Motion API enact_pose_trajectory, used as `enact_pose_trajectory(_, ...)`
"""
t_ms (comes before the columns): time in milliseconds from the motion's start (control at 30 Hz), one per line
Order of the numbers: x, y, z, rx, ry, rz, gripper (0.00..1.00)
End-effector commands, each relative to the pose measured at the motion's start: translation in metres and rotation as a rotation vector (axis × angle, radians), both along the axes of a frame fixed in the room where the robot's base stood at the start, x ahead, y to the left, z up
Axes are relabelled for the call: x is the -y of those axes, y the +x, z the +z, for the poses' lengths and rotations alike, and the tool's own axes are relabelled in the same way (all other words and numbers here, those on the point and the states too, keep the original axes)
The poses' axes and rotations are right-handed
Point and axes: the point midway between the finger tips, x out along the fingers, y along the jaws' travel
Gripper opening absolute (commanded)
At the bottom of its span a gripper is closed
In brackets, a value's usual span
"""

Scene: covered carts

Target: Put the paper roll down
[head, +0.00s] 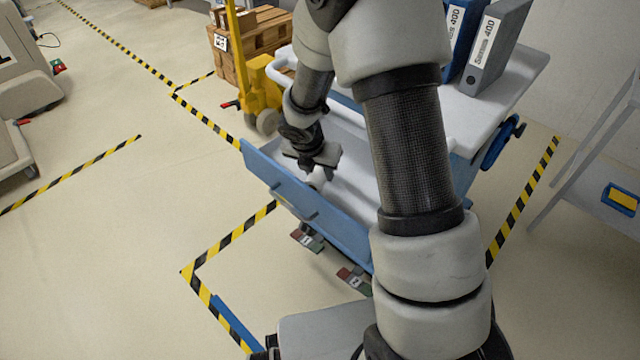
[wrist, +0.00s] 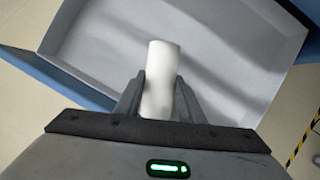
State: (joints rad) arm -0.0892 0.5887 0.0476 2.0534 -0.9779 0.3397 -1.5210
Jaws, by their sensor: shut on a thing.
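The paper roll (wrist: 163,62) is a white cylinder between the two fingers of my gripper (wrist: 160,100) in the wrist view. My gripper is shut on it. Below and beyond the roll is the pale inside of the cart's tray (wrist: 88,40). In the head view my gripper (head: 313,172) points down over the blue-sided tray (head: 340,226) of the cart, close to its front wall. A small white part of the roll (head: 316,180) shows under the fingers. I cannot tell whether the roll touches the tray floor.
Two binders, one blue (head: 462,38) and one grey (head: 496,48), stand on the cart's white upper top (head: 520,78). A yellow lifter (head: 258,92) and wooden crates (head: 262,40) are behind the cart. Open floor (head: 120,220) lies to the left, with striped tape.

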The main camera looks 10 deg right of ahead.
Motion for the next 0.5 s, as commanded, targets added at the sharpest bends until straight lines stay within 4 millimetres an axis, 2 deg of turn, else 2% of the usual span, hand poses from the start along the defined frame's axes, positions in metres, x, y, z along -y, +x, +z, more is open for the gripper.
enact_pose_trajectory(233, -0.001, -0.001, -0.043, -0.002, -0.002, 0.001, 0.09)
enact_pose_trajectory(500, 0.003, 0.002, -0.043, 0.000, 0.000, 0.000, 0.09)
